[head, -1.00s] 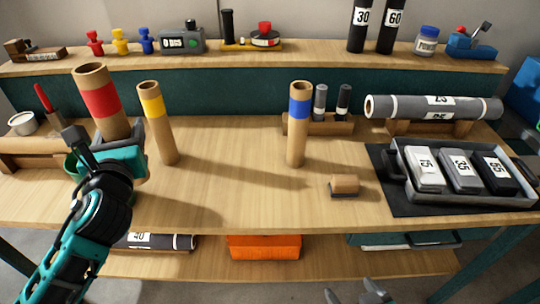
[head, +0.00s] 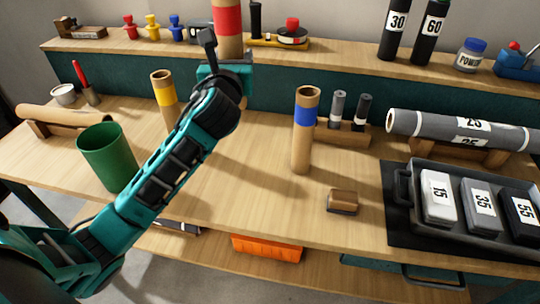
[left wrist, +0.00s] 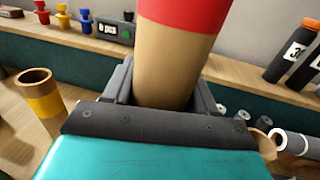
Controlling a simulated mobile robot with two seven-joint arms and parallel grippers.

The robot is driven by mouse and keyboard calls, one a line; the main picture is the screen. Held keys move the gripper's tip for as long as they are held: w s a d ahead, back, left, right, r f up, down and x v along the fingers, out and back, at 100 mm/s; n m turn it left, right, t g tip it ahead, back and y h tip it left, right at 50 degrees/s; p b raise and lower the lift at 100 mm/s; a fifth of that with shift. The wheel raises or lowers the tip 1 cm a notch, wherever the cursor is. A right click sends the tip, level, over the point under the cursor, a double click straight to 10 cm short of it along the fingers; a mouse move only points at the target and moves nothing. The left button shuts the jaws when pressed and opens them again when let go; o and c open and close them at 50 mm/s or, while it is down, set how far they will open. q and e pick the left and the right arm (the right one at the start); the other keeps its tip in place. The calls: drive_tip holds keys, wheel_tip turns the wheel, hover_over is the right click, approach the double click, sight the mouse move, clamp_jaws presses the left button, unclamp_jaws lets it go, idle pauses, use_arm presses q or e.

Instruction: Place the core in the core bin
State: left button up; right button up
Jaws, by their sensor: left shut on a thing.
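A cardboard core with a red band (head: 228,22) is raised above the bench, upright, its top cut off by the head view's upper edge. My left gripper (head: 224,66) is shut on its lower part. In the left wrist view the red-banded core (left wrist: 175,55) stands between the two dark fingers of my left gripper (left wrist: 160,92). A green bin (head: 106,158) stands open on the bench at the left, below and left of the held core. A yellow-banded core (head: 164,98) and a blue-banded core (head: 303,128) stand upright on the bench. My right gripper is out of view.
A grey roll (head: 455,131) lies on a wooden cradle at the right. A dark tray (head: 410,190) holds several numbered blocks. A wood-topped block (head: 342,201) lies at the front. A brown roll (head: 62,117) lies at the left. The bench middle is mostly clear.

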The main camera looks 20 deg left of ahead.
use_arm(q)
wheel_tip(320, 180, down, 20)
drive_tip(key=b, duration=0.7)
drive_tip(key=shift+w+d+b, duration=0.25)
drive_tip(key=shift+b, duration=0.05)
drive_tip(key=o, duration=0.6)
drive_tip(key=shift+f, duration=0.1)
drive_tip(key=o, duration=0.5)
drive_tip(key=shift+c, duration=0.2)
